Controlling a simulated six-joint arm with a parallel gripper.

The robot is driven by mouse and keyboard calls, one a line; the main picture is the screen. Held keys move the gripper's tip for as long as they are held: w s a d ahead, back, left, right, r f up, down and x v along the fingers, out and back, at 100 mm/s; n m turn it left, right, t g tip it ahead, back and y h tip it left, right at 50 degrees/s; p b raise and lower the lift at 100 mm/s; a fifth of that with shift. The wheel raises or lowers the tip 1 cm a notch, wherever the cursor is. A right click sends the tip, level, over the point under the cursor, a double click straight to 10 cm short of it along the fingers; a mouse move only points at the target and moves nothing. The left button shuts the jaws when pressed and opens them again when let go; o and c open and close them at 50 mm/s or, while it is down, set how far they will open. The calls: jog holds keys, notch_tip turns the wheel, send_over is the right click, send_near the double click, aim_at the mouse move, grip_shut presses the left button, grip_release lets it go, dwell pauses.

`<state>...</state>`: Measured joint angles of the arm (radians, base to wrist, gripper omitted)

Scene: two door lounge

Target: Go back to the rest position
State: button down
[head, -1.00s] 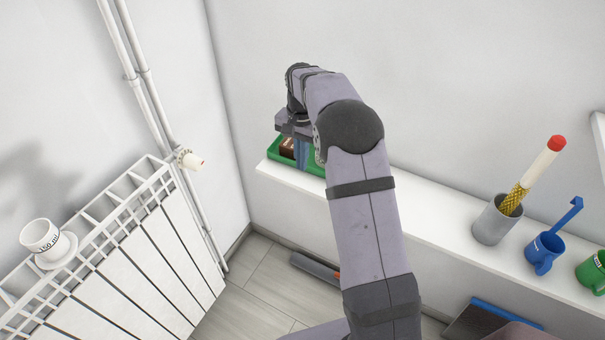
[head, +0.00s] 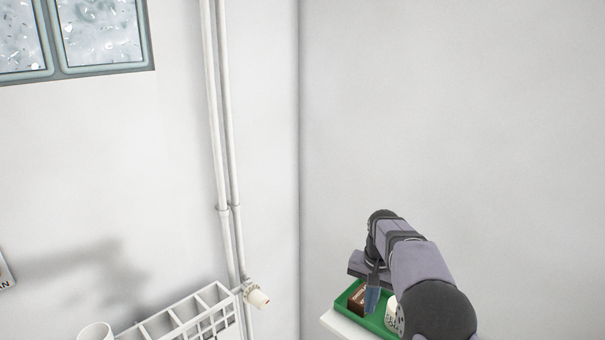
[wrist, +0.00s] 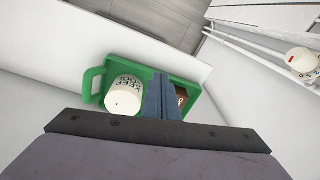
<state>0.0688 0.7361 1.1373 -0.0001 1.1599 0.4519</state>
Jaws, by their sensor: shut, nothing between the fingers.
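My gripper (head: 372,290) is at the lower right of the head view, over a green tray (head: 379,323) on the end of a white ledge. In the wrist view my gripper (wrist: 161,98) has its two blue-grey fingers together, with nothing between them. The fingers lie across the view of the tray (wrist: 147,68), between a white cup-like item with dark print (wrist: 126,96) and a brown box (wrist: 181,95). Whether the fingertips touch anything in the tray I cannot tell. The brown box (head: 358,297) and part of the white item (head: 391,312) also show in the head view.
Vertical pipes (head: 222,150) run up near the wall corner. The wall above the arm is bare.

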jog(key=s+f+n+g, duration=0.2)
jog(key=s+f+n, duration=0.2)
jog(key=s+f, duration=0.75)
jog(key=s+a+r+n+g, duration=0.1)
jog(key=s+a+r, duration=0.1)
jog(key=s, duration=1)
jog(key=s+a+r+n, duration=0.1)
jog(key=s, duration=1.1)
jog(key=shift+t, duration=0.9)
jog(key=r, duration=0.1)
jog(key=w+r, duration=0.2)
jog(key=shift+w+a+r, duration=0.2)
jog(key=shift+a+r, duration=0.2)
